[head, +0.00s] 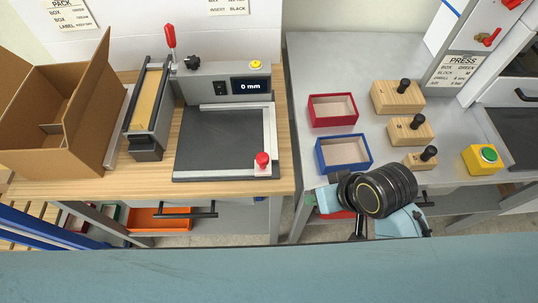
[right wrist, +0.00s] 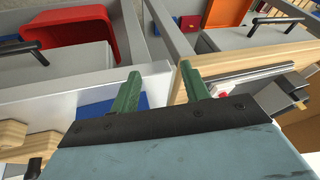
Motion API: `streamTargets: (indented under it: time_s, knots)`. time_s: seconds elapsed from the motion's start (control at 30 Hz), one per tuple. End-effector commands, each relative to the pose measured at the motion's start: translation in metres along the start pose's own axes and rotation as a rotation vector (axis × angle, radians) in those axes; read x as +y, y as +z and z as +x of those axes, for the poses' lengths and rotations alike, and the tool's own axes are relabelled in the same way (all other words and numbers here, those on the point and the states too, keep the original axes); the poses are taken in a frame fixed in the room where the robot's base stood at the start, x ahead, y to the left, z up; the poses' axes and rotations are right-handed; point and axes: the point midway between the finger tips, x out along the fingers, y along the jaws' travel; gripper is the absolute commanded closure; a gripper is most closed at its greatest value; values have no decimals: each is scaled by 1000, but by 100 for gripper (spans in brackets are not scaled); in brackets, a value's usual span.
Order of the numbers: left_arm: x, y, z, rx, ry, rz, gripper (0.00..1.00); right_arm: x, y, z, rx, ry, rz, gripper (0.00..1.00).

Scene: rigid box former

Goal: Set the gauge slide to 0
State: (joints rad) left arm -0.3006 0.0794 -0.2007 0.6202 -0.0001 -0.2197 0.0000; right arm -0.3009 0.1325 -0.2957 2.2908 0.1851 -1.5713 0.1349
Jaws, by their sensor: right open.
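The gauge station (head: 222,135) stands on the wooden bench, with a dark flat plate and a grey housing behind it. Its display (head: 250,86) reads "0 mm". A red knob (head: 262,159) sits on a small light block at the plate's front right corner, on a pale rail along the right side; this looks like the gauge slide. My right arm is over the front of the grey table, away from the knob. My right gripper's green fingers (right wrist: 160,91) are apart and empty in the right wrist view; the head view does not show them clearly. My left gripper is not in view.
A lever device (head: 150,105) with a red handle and an open cardboard box (head: 60,115) stand left of the gauge. The grey table holds a red tray (head: 333,109), a blue tray (head: 343,153), knobbed wooden blocks (head: 397,97) and a green button (head: 488,154). A gap separates the benches.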

Motion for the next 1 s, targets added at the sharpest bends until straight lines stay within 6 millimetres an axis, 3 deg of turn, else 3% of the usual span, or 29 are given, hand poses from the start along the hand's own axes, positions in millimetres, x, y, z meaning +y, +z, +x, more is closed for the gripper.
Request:
streamTargets:
  time_s: [0.3,0.53,0.73,1.0]
  knots:
    - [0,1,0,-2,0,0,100,-88,-77,-19,-5,-211,-130,54]
    - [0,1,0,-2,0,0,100,-145,-110,-47,-119,-261,-296,54]
    - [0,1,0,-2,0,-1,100,-156,-129,-64,-259,-149,-395,54]
    - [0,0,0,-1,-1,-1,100,-139,-152,-84,-380,60,-404,54]
